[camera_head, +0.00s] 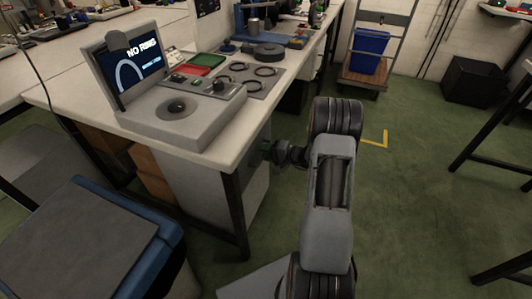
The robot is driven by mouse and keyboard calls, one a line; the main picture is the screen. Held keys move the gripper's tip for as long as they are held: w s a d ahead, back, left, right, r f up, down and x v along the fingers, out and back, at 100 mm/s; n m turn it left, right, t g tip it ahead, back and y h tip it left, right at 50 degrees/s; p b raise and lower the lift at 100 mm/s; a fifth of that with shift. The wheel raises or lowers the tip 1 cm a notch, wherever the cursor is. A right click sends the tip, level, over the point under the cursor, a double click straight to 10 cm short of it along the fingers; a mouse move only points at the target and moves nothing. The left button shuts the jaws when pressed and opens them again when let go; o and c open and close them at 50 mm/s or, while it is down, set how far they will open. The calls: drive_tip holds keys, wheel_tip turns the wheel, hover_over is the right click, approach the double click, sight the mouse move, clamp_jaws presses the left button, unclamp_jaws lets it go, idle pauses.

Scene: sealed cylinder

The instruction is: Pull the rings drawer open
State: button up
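A grey cabinet (205,190) stands under the white bench; I take it to hold the drawers. No drawer front, handle or rings label can be made out from here, so I cannot tell which drawer holds rings or whether it is open. My gripper (268,149) is small and dark in the view, at the bench's right side, close to the cabinet's right edge below the bench top. My arm partly covers this area. I cannot see its fingers clearly, or whether it touches anything.
The bench top (215,150) carries a tester with a screen (142,62) reading "NO RING", and a plate with several dark rings (268,71). A bench leg (236,215) stands near my arm. A blue bin (368,50) sits on a trolley. Green floor at right is mostly free.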

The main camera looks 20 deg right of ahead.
drive_tip(key=shift+c, duration=0.3)
clamp_jaws()
idle(0.3)
